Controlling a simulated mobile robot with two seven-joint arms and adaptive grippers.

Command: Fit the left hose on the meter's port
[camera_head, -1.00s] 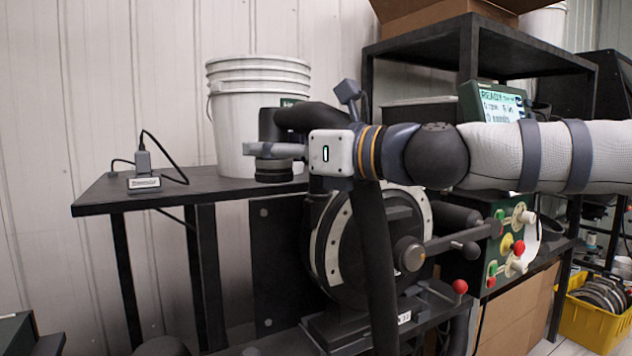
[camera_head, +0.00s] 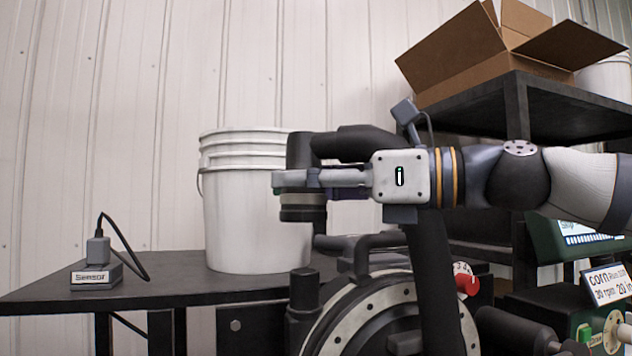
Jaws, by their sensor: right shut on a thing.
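My right gripper (camera_head: 302,180) comes in from the right and is shut on the left hose (camera_head: 352,142), at its black elbow end. The elbow's ribbed cuff (camera_head: 303,206) points down below the fingers. The hose runs right, behind my wrist, and a dark length hangs down. The meter (camera_head: 385,312), a round black housing with a pale bolted ring, is below. A short black upright stub (camera_head: 304,292), which looks like its port, stands at the ring's left. The cuff is above this stub, with a visible gap. My left gripper is not in view.
A white bucket (camera_head: 242,225) stands on the dark table (camera_head: 170,292) close behind the hose end. A sensor block (camera_head: 97,273) with a cable is at the left. A black shelf (camera_head: 570,105) with an open cardboard box (camera_head: 470,60) stands at the right. A red knob (camera_head: 467,284) is near the meter.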

